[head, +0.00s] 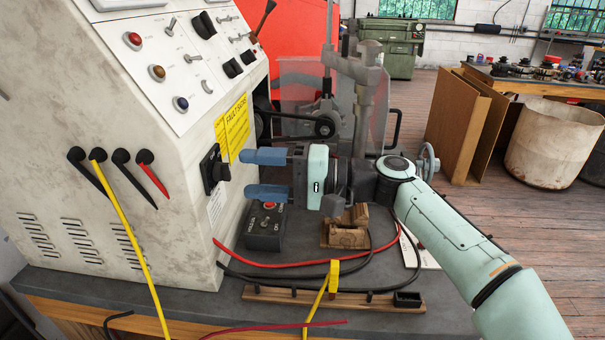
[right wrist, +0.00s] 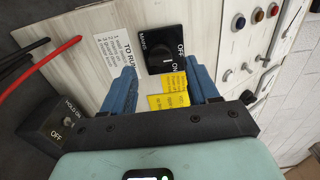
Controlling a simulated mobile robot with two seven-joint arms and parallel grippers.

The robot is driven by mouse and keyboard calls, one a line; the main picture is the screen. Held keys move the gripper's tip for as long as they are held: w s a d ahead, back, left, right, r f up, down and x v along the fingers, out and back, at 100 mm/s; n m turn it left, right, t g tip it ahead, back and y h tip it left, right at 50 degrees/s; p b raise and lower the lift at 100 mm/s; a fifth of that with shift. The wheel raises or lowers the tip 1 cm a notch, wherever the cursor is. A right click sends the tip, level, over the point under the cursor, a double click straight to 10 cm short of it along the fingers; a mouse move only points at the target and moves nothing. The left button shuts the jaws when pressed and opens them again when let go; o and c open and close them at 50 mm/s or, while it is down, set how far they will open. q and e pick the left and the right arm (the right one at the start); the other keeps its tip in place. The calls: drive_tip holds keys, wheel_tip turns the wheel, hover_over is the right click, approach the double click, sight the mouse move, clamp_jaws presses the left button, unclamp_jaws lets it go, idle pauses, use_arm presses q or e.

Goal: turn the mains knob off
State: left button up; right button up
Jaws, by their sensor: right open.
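The mains knob (head: 213,168) is a black rotary switch on a black plate on the side of the white test bench. In the right wrist view the knob (right wrist: 166,50) shows with the words MAINS, OFF and ON around it; its exact pointing direction is hard to tell. My right gripper (head: 250,174) is open and empty, its two blue fingers one above the other, pointing at the knob with a gap between. In the right wrist view the gripper (right wrist: 161,76) has its fingers either side of the knob, not touching it. My left gripper is not in view.
A yellow label (head: 233,127) sits above the knob. A small black switch box (head: 266,227) stands below the gripper. Red, black and yellow leads cross the grey bench top (head: 195,305). A grey press-like stand (head: 357,100) rises behind the gripper.

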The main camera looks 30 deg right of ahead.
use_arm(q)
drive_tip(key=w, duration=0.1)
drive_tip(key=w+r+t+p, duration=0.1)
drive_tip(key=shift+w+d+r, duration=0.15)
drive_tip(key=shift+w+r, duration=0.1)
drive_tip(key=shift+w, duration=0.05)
use_arm(e)
drive_tip(key=v, duration=1)
